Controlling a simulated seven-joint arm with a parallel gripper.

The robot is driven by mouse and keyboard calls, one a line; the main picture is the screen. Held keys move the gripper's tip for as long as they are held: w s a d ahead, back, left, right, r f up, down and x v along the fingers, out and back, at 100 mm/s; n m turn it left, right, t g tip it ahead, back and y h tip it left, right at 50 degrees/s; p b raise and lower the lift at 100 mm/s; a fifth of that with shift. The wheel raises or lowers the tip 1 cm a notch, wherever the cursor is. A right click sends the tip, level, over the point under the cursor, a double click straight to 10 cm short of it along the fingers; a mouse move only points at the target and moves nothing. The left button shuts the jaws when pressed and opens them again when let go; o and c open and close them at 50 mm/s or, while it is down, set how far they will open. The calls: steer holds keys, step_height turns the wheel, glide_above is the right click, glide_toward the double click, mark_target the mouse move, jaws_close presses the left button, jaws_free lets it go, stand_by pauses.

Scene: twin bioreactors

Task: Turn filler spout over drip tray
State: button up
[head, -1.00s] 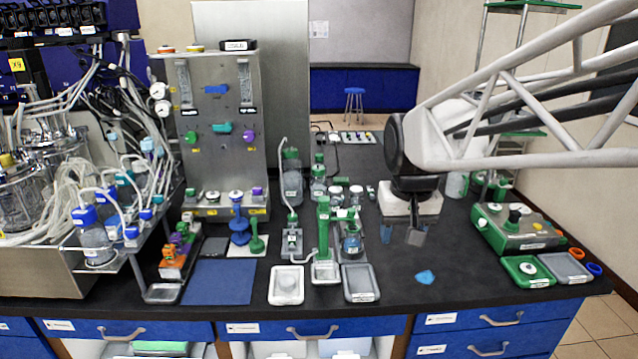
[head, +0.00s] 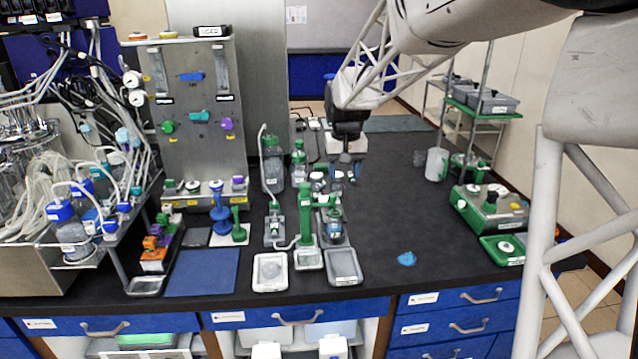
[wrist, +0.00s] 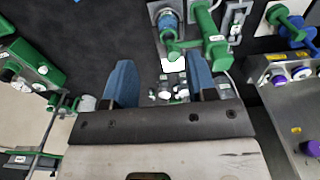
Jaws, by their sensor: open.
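The bench filler (head: 306,212) is a green upright post with a green arm, standing mid-bench; it also shows at the top of the wrist view (wrist: 216,52). I cannot make out clearly which way its spout points. A blue-banded bottle (head: 334,229) stands just right of the post. A white-rimmed tray (head: 270,286) and a grey tray (head: 343,268) lie in front; their labels are unreadable, so I cannot tell which is the drip tray. My gripper (head: 346,172) is open and empty, behind and right of the filler. Its blue fingers (wrist: 162,76) are apart, touching nothing visible.
Small capped bottles (head: 318,180) stand near my gripper, behind the filler. Taller green-capped bottles (head: 272,165) stand to the left. A steel valve panel (head: 200,110) rises at left. A green-topped box (head: 488,212) is at right.

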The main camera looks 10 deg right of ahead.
glide_above(333, 195)
step_height(333, 195, down, 4)
steer(key=shift+f, duration=0.15)
steer(key=shift+f, duration=3.9)
jaws_close()
